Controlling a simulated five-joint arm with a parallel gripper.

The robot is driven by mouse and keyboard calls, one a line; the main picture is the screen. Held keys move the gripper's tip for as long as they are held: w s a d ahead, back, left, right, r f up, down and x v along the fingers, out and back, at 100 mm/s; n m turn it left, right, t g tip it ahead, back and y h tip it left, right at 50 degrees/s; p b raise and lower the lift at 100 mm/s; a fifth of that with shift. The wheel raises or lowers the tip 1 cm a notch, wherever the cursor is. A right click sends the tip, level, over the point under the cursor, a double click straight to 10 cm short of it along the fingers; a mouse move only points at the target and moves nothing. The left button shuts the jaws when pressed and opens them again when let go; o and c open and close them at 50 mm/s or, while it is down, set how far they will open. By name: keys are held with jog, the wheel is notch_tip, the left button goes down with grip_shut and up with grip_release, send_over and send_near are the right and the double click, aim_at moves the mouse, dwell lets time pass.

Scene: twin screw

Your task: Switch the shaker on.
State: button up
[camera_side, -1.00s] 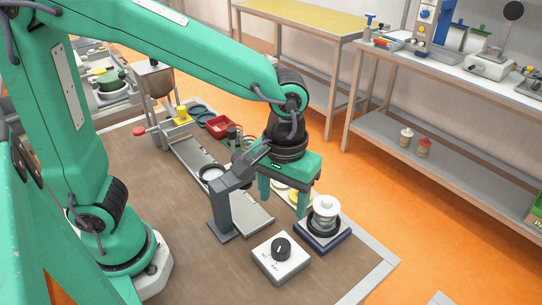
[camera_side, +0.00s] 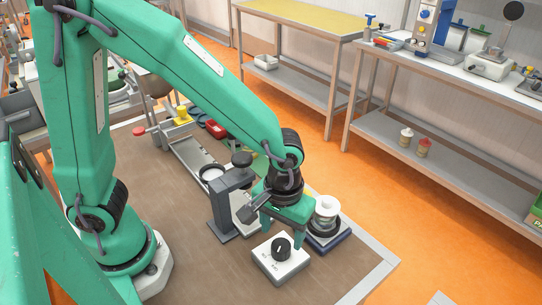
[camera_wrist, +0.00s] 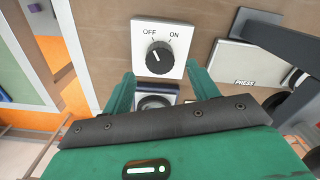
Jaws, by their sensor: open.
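The shaker (camera_side: 328,238) has a dark blue base and carries a white jar (camera_side: 326,208) on the right of the table. Beside it stands a white switch box (camera_side: 294,266) with a black knob (camera_side: 281,249). In the wrist view the box (camera_wrist: 140,35) reads OFF and ON, and the knob (camera_wrist: 160,60) has a white mark that seems to point toward OFF. My gripper (camera_side: 284,232) is open and empty above the box's far side. In the wrist view its fingertips (camera_wrist: 160,80) are apart, with the knob just ahead of them. Part of the shaker (camera_wrist: 170,88) shows between the fingers.
A dark grey stand (camera_side: 224,210) rises just left of my gripper. A pale plate marked PRESS (camera_wrist: 245,58) lies right of the box in the wrist view. The brown table (camera_side: 190,270) is clear in front.

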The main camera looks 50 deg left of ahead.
aim_at(281, 244)
jog(key=shift+f, duration=2.2)
jog(key=c, duration=1)
